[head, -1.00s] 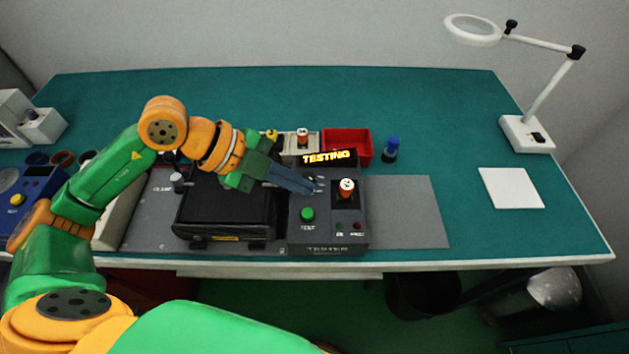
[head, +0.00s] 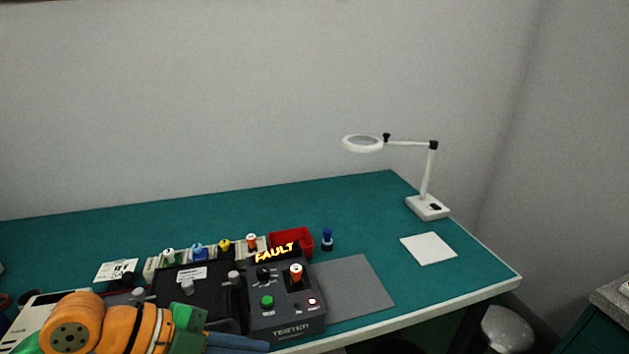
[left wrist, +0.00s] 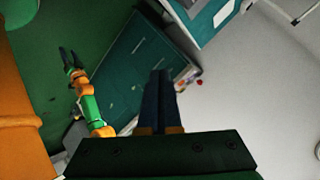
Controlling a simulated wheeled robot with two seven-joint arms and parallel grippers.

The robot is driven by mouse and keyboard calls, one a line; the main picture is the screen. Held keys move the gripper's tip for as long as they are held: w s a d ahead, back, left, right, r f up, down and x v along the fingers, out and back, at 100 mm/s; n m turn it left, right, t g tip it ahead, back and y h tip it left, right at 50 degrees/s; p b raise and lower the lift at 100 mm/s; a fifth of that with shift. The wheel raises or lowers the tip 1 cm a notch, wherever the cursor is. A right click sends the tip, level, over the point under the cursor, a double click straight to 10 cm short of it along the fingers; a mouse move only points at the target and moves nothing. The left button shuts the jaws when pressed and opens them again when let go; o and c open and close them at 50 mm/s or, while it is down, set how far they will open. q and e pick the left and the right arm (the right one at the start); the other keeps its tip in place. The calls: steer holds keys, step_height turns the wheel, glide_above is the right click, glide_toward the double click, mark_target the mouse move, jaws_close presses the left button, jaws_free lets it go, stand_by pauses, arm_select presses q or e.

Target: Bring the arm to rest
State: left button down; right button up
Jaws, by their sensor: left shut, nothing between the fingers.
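My left gripper (head: 262,346) is at the bottom left of the head view, in front of the tester, with its fingers together and nothing between them. In the left wrist view its closed fingers (left wrist: 158,85) point up the picture, empty. The tester (head: 290,317) stands on the bench with a yellow sign (head: 274,253) reading FAULT. An orange and white component (head: 296,273) stands upright in it. My right gripper (left wrist: 70,60) shows small in the left wrist view, with its fingers spread apart and empty.
A black unit (head: 202,291) sits left of the tester. A red bin (head: 304,243), a blue-capped bottle (head: 327,240) and several small parts stand behind. A magnifier lamp (head: 427,208) and white pad (head: 428,248) are on the right. The green bench is clear at the back.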

arm_select(q)
steer(key=w+d+r+t+h, duration=0.2)
steer(key=d+r+t+h, duration=0.3)
steer(key=r+h, duration=0.5)
steer(key=w+a+r+n+t+y, duration=0.4)
steer(key=n+t+y, duration=0.1)
steer(key=n+t, duration=0.5)
steer(key=w+a+f+n+g+y, duration=0.1)
steer(key=a+f+n+g+y, duration=0.1)
steer(key=a+f+n+y, duration=0.55)
steer(key=w+a+f+n+g+y, duration=0.1)
steer(key=a+f+n+y, duration=0.35)
steer(key=f+y, duration=0.55)
steer(key=s+d+f+g+h, duration=0.35)
steer(key=s+f+g, duration=0.85)
steer(key=s+f, duration=0.7)
step_height(320, 180, down, 17)
steer(key=s+m+g, duration=0.1)
steer(key=s, duration=0.2)
steer(key=s+a+f+g, duration=0.1)
steer(key=s+a+f, duration=0.1)
steer(key=s+f, duration=0.6)
steer(key=s, duration=0.3)
steer(key=shift+f+y, duration=0.4)
